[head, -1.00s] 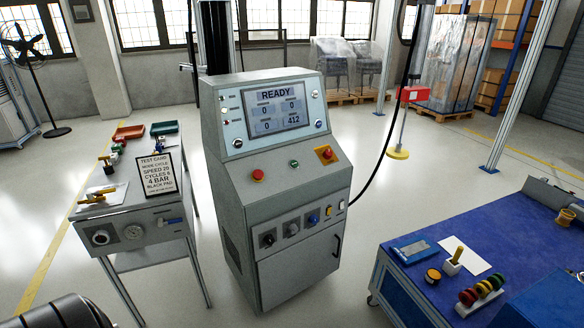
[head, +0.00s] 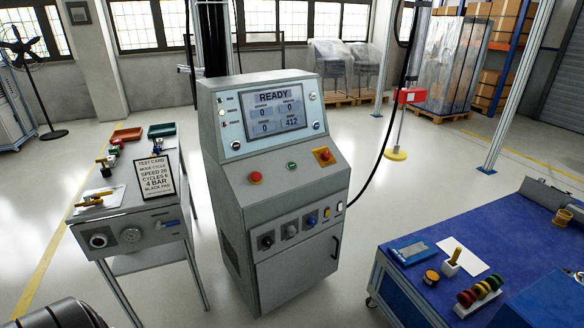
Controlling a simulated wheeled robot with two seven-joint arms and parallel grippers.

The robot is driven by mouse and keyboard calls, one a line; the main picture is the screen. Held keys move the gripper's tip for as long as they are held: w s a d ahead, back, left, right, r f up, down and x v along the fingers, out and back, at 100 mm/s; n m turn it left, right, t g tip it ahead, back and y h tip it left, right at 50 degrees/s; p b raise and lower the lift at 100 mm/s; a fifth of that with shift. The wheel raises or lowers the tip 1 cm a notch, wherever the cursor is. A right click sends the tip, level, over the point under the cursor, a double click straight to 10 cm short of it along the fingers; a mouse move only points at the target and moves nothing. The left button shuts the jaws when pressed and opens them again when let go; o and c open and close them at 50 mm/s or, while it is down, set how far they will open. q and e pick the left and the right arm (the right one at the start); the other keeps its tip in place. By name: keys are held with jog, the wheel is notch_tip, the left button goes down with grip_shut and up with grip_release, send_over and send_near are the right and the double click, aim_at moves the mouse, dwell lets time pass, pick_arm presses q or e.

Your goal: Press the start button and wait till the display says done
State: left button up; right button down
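A grey control console (head: 282,190) stands upright in the middle of the head view. Its display (head: 275,112) reads READY, with zeros in several fields and 412 at the lower right. On the sloped panel below are a red button (head: 255,177), a small green button (head: 291,166) and a red switch on a yellow plate (head: 323,156). Several knobs sit on the lower front. The label on the green button is too small to read. Neither of my grippers shows in the view.
A side table (head: 130,215) at the left holds a test card (head: 157,178), valves and trays. A blue workbench (head: 480,250) at the right holds stamps and coloured discs. A black cable runs down behind the console. Floor between console and workbench is clear.

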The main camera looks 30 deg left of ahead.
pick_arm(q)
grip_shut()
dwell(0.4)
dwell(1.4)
